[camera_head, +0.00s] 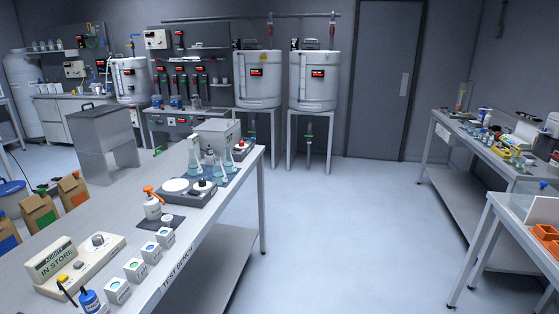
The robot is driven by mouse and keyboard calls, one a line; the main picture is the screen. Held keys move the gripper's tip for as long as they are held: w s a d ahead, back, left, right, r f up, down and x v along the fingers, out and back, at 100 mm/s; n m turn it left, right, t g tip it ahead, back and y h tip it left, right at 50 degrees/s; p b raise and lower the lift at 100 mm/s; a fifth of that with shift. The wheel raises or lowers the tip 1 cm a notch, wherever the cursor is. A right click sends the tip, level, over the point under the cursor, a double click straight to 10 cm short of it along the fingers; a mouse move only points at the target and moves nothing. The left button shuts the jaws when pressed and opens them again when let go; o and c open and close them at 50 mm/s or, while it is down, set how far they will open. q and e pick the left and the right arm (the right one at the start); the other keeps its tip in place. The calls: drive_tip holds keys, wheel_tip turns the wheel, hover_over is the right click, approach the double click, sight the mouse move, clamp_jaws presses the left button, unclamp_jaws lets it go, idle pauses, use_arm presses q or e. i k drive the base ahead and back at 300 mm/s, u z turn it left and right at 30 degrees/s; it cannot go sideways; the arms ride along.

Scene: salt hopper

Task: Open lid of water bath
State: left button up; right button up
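No object is readably labelled as a water bath. A grey box (217,134) with a flat top stands at the far end of the test bench (205,214), behind several glass flasks; it may be the water bath, and its top looks closed. A larger steel box (101,130) with a handle on its closed top stands behind the bench at the left; it could also be a lidded vessel. Neither of my grippers is in view.
Two white tanks (314,80) stand at the back.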

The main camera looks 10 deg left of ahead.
sight(213, 125)
drive_tip(key=i, duration=3.6)
drive_tip(key=u, duration=2.35)
